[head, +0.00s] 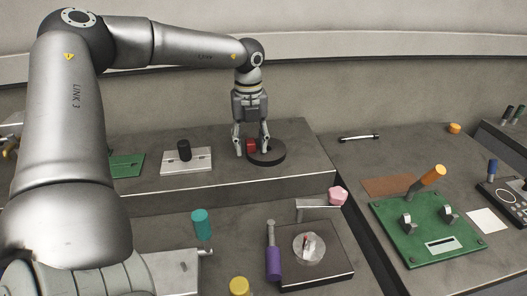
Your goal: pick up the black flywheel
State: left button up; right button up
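The black flywheel (272,157) is a dark round disc lying flat on the raised grey bench at the back centre. My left gripper (252,152) points straight down at its left side. Its two fingers are spread apart, one left of the disc and one in front of or over the disc's middle. A small red piece (251,146) shows between the fingers; I cannot tell whether it is on the disc or beside it. Whether a fingertip touches the flywheel is not clear.
On the same bench, left of the gripper, are a light plate (187,164) with a black cylinder (184,149) and a green board (127,164). In front stand a teal cylinder (202,224) and a purple-handled tool (273,262). A green fixture (415,249) sits right.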

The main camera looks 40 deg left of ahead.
pick_arm(q)
grip_shut()
pick_arm(e)
jog(key=shift+s+d, duration=0.15)
jog(key=shift+d, duration=0.25)
pick_arm(q)
jog(key=shift+w+r+p, duration=0.1)
jog(key=shift+r+p, duration=0.4)
jog(key=shift+r, duration=0.35)
jog(key=w+d+r+p, duration=0.2)
jog(key=d+r, duration=0.3)
jog(key=d, duration=0.1)
jog(key=w+d+r+p, duration=0.3)
jog(key=d+r, duration=0.3)
jog(key=shift+w+d+r, duration=0.2)
jog(key=shift+w+d, duration=0.1)
jog(key=shift+d, duration=0.05)
pick_arm(e)
notch_tip(320, 180, up, 6)
jog(key=shift+a+r, duration=0.15)
